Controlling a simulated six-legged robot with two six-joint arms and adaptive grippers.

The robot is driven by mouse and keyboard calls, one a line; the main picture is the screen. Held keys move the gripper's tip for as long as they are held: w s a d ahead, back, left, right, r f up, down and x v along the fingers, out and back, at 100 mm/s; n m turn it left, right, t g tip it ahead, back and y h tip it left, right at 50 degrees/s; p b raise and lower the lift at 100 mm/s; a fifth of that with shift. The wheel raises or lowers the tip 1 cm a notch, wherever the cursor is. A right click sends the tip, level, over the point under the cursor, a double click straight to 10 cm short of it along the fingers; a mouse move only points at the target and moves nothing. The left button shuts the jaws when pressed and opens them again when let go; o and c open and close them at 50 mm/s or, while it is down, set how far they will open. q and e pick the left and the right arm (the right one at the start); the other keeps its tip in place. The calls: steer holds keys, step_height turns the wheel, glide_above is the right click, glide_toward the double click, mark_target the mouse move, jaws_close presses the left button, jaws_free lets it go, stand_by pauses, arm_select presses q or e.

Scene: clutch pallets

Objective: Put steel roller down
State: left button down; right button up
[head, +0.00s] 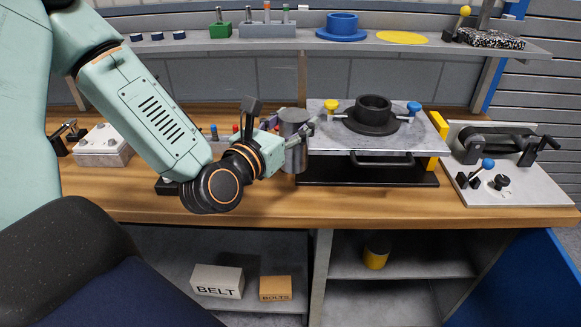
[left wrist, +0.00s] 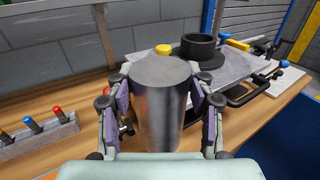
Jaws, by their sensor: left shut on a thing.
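The steel roller (head: 294,158) is a plain grey metal cylinder, standing about upright. My left gripper (head: 290,138) is shut on it from the side; in the left wrist view the two fingers of the gripper (left wrist: 161,95) press on either side of the roller (left wrist: 160,112). The roller is just left of the grey plate (head: 330,140) over the wooden bench (head: 250,207). Its lower end is hard to make out, so I cannot tell whether it touches the bench. My right gripper is not in view.
A black flanged ring (head: 373,113) sits on the grey plate, with yellow and blue knobs beside it. A rack with coloured pegs (left wrist: 38,135) stands left of the roller. A belt fixture (head: 500,165) is at right. The bench's front strip is clear.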

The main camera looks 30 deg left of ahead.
mark_target(284, 168)
arm_select(q)
steer(key=f, duration=0.1)
steer(key=a+f, duration=0.1)
steer(key=f, duration=0.1)
steer(key=f+b, duration=0.1)
steer(key=f, duration=0.1)
steer(key=shift+s+a+f, duration=0.1)
steer(key=shift+s+a, duration=0.05)
steer(key=shift+s, duration=0.2)
steer(key=shift+w+f, duration=0.1)
steer(key=shift+f, duration=0.2)
steer(key=f, duration=0.1)
steer(key=f+b, duration=0.1)
steer(key=f, duration=0.1)
steer(key=shift+w+d+f, duration=0.15)
steer(key=shift+d, duration=0.25)
steer(key=shift+a+f, duration=0.15)
steer(key=shift+f, duration=0.1)
steer(key=shift+a, duration=0.15)
steer(key=shift+d+f+b, duration=0.1)
steer(key=shift+d+b, duration=0.2)
steer(key=shift+b, duration=0.15)
steer(key=c, duration=0.9)
jaws_free()
steer(key=o, duration=0.4)
steer(key=shift+a, duration=0.25)
steer(key=shift+d, duration=0.15)
